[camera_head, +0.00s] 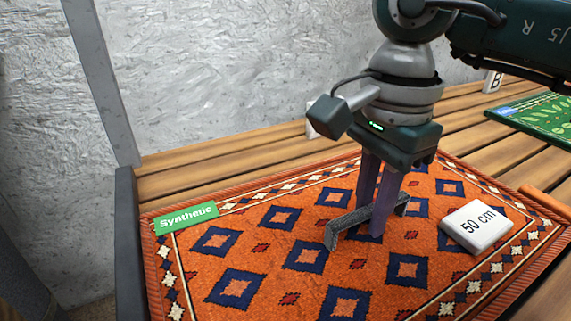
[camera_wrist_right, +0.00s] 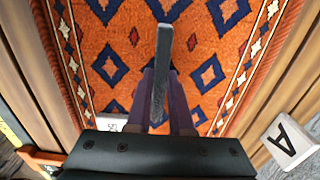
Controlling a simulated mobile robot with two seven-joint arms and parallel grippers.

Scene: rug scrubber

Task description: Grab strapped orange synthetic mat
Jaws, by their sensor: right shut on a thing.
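The orange synthetic mat (camera_head: 262,255) with blue diamonds lies flat on a slatted wooden bench. A green "Synthetic" label (camera_head: 187,218) is at its far left corner. A dark grey strap handle (camera_head: 350,221) stands up from the mat's middle. My right gripper (camera_head: 377,222) points down over the mat and is shut on the strap handle. In the right wrist view the strap (camera_wrist_right: 162,70) runs between the two fingers, with the mat (camera_wrist_right: 205,45) beneath. My left gripper is not in view.
A white "50 cm" block (camera_head: 476,227) sits on the mat's right part. A green mat (camera_head: 540,118) lies farther right on the bench, near a white "B" block (camera_head: 492,81). A white "A" block (camera_wrist_right: 290,140) shows in the wrist view. A grey wall stands behind.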

